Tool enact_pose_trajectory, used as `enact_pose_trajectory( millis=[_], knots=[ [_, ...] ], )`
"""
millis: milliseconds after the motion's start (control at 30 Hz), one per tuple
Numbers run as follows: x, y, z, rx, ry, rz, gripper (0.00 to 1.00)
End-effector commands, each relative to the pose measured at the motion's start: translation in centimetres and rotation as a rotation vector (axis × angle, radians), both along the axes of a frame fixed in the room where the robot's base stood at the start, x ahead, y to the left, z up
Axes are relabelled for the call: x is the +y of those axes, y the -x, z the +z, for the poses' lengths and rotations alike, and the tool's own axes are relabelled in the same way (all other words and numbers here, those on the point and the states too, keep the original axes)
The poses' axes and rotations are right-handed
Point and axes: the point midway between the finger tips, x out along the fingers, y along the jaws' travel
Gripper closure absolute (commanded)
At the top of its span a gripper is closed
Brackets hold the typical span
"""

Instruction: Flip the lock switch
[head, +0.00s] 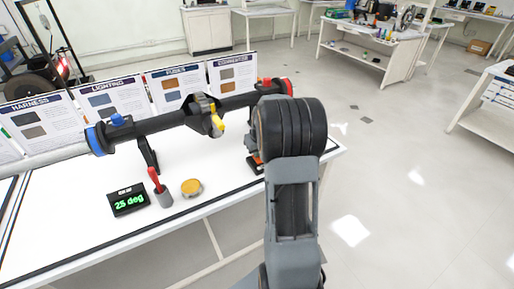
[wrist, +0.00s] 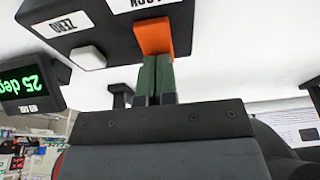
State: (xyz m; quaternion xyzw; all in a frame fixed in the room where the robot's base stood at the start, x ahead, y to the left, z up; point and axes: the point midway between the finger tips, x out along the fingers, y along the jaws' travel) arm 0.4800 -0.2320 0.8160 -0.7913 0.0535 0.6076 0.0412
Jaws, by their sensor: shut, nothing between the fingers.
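In the wrist view, which is upside down, an orange lock switch (wrist: 153,37) stands out from a dark box (wrist: 90,22) beside a partly cut-off label that seems to read LOCK. My gripper (wrist: 158,62) is shut with its green fingers together. The fingertips are right at the orange switch, overlapping it in the picture; I cannot tell whether they touch. A white button (wrist: 88,58) sits by the ZERO label on the same box. In the head view my arm hides the gripper and most of this area; a small orange and dark part (head: 257,159) shows beside it.
A black display (head: 128,200) reads 25 deg on the white table (head: 225,215). A dark axle-like bar (head: 165,123) spans above the table, with sign boards (head: 172,80) behind.

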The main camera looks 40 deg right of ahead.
Motion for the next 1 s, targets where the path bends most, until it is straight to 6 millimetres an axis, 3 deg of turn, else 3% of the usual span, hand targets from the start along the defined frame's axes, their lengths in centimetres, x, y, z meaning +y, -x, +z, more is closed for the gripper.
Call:
enact_pose_trajectory(
  millis=[200,1000],
  knots=[
    [0.0,-0.3,-0.3,0.120,-0.018,0.002,1.00],
    [0.2,1.5,-0.6,0.119,-0.020,-0.002,1.00]
  ],
)
